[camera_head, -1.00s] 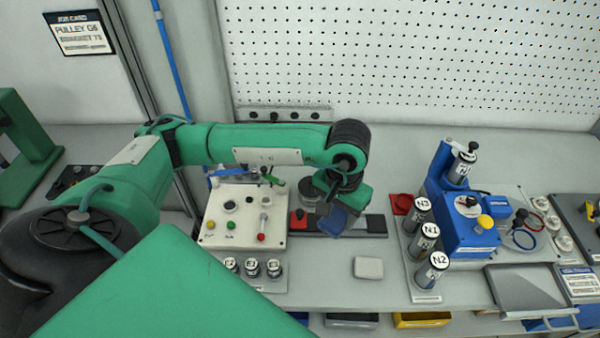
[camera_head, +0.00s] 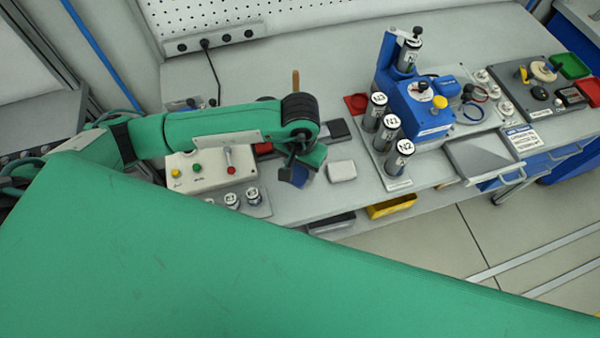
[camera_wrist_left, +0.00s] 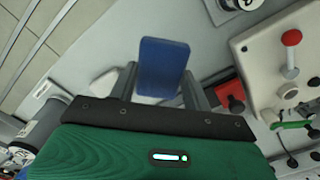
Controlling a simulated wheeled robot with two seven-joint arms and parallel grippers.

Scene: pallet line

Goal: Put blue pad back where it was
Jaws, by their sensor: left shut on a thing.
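My left gripper (camera_head: 291,167) is shut on the blue pad (camera_head: 299,176), a flat rounded piece. It holds the pad in front of a strip of pads on the bench, left of the white pad (camera_head: 341,170). In the left wrist view the blue pad (camera_wrist_left: 163,62) stands up between the two grey fingers of the left gripper (camera_wrist_left: 160,82). On the strip, a red pad (camera_head: 263,148) and a dark pad (camera_head: 336,129) show; my arm hides the part between them. My right gripper is not in view.
A cream control box (camera_head: 205,172) with buttons stands to the left, with labelled cylinders (camera_head: 232,200) in front. Right are tall black-and-silver cylinders (camera_head: 390,133) and a blue machine (camera_head: 420,108). The bench's front edge is close to the held pad.

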